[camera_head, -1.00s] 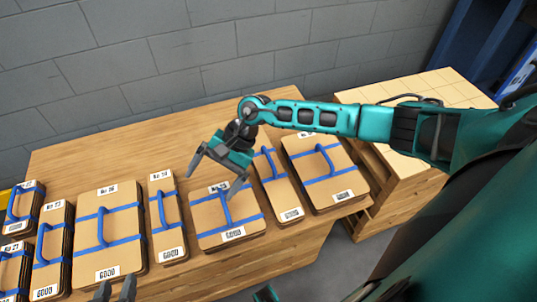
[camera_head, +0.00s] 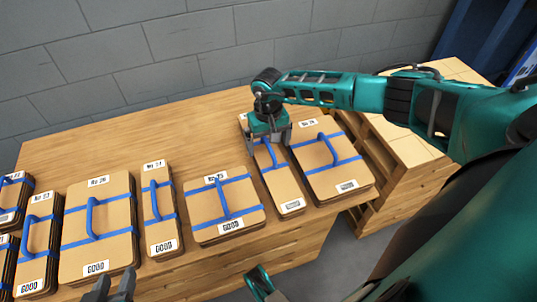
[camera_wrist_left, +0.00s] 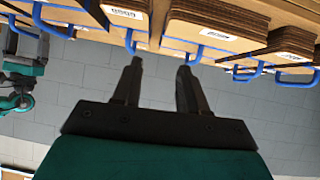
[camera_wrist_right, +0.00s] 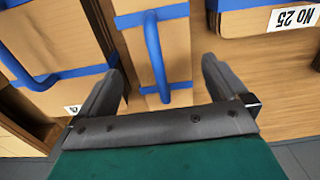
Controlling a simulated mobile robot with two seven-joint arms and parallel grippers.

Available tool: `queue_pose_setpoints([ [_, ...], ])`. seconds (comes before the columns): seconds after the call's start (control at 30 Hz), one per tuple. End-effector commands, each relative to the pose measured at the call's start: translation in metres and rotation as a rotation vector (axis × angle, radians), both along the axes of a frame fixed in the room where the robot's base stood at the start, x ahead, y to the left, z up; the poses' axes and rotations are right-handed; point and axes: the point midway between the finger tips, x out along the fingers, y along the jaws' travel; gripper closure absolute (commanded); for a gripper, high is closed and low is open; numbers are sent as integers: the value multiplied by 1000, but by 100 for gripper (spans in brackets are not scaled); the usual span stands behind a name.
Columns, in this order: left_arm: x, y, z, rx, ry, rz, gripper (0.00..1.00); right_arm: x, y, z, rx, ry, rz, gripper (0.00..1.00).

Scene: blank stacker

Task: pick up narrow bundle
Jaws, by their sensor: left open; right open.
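The narrow bundle (camera_head: 287,193) is a slim stack of brown cardboard with blue straps and a blue handle (camera_head: 268,158). It lies on the wooden table between two wider bundles. My right gripper (camera_head: 270,142) is open over its far part. In the right wrist view the bundle (camera_wrist_right: 177,65) and its handle (camera_wrist_right: 154,50) show between the open fingers (camera_wrist_right: 164,75); I cannot tell whether they touch. Another narrow bundle (camera_head: 160,228) lies further left. My left gripper (camera_head: 110,283) is open and empty at the bottom left.
The wide bundle No 25 (camera_head: 205,204) lies just left, and another wide bundle (camera_head: 335,178) lies close on the right. More strapped bundles (camera_head: 97,225) line the left of the table (camera_head: 120,148). A wooden pallet stack (camera_head: 395,152) stands at the right. The table's back strip is clear.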

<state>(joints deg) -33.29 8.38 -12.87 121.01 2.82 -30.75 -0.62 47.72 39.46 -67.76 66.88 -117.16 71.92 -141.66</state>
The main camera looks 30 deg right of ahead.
Motion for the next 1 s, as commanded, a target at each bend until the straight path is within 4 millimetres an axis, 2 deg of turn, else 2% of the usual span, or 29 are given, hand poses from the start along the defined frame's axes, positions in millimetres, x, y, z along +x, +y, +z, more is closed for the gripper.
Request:
queue_pose_setpoints([
  [0.1,0,-3,-7,-7,2,0,57,-3,1,-22,3,3,0,0],
  [0.23,1,-5,-8,-13,-2,-4,57,-3,1,-40,1,2,-1,0],
  [0.37,1,-7,-7,-15,1,-8,57,-3,1,-48,1,2,0,0],
  [0.57,1,-7,-6,-15,2,-9,57,-3,1,-47,1,1,0,0],
  [1.0,2,-6,-6,-12,-3,-6,57,-3,1,-47,1,2,0,40],
])
